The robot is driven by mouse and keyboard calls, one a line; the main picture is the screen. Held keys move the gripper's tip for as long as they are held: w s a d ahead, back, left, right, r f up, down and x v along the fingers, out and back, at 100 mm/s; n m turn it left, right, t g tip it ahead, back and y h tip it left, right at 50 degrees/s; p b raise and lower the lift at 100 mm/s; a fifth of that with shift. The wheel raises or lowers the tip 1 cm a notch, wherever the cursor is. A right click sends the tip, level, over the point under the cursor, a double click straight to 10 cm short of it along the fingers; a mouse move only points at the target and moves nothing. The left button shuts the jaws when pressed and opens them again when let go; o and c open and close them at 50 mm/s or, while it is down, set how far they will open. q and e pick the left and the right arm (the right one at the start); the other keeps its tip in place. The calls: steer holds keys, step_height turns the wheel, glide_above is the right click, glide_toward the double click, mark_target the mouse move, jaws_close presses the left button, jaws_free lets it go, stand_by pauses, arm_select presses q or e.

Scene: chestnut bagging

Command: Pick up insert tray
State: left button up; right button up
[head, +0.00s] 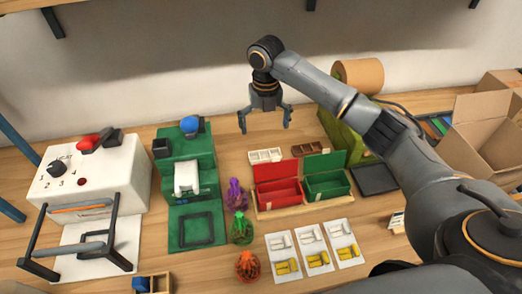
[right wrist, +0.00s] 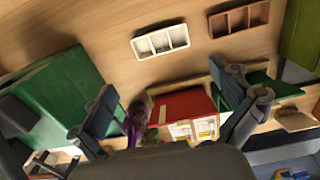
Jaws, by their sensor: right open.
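A small white insert tray (head: 266,157) with compartments lies on the table behind the red box. It also shows in the right wrist view (right wrist: 168,38), with nothing in its compartments. A brown insert tray (head: 306,149) of like shape lies to its right and shows in the right wrist view (right wrist: 242,19). My right gripper (head: 265,117) is open and empty, fingers pointing down. In the head view it hangs above and behind the white tray, apart from it. My left gripper is not in view.
A red box (head: 277,193) and a green box (head: 327,185) stand open in front of the trays. Purple, green and orange bags (head: 246,266) stand to the left, near a green machine (head: 190,215). White cards with yellow pieces (head: 318,262) lie in front.

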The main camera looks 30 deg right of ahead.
glide_above(265, 158)
steer(key=f, duration=0.5)
steer(key=shift+s+a+f, duration=0.1)
steer(key=shift+s+f, duration=0.1)
steer(key=shift+f, duration=0.15)
steer(key=shift+f+p, duration=0.4)
steer(key=shift+f, duration=0.15)
step_height(265, 158, down, 4)
steer(key=shift+r+p, duration=0.2)
steer(key=shift+p, duration=0.25)
steer(key=shift+w+f, duration=0.1)
steer(key=shift+f, duration=0.4)
steer(key=c, duration=0.4)
steer(key=shift+c, duration=0.2)
